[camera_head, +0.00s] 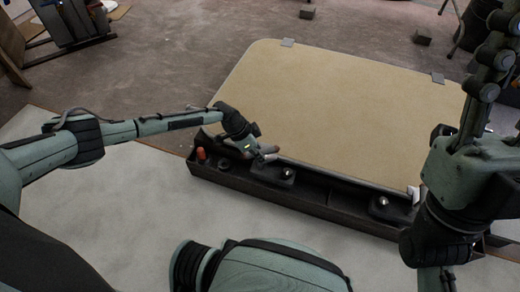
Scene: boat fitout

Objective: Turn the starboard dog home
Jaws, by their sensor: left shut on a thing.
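A tan hatch panel (330,100) lies in the middle of the head view, with a dark trough (310,203) along its near edge. Two dogs with shiny round knobs sit at that edge, the left dog (270,172) and the right dog (385,206). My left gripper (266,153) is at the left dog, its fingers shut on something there. The gripper hides part of that dog, so its exact hold is unclear. My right gripper (494,70) stands raised at the right, away from both dogs, partly cut off by the picture edge.
An orange-red piece (201,154) and a small dark knob (224,164) sit at the trough's left end. A small white piece (415,193) is by the panel's near right corner. Grey hinge tabs (287,43) mark the far edge.

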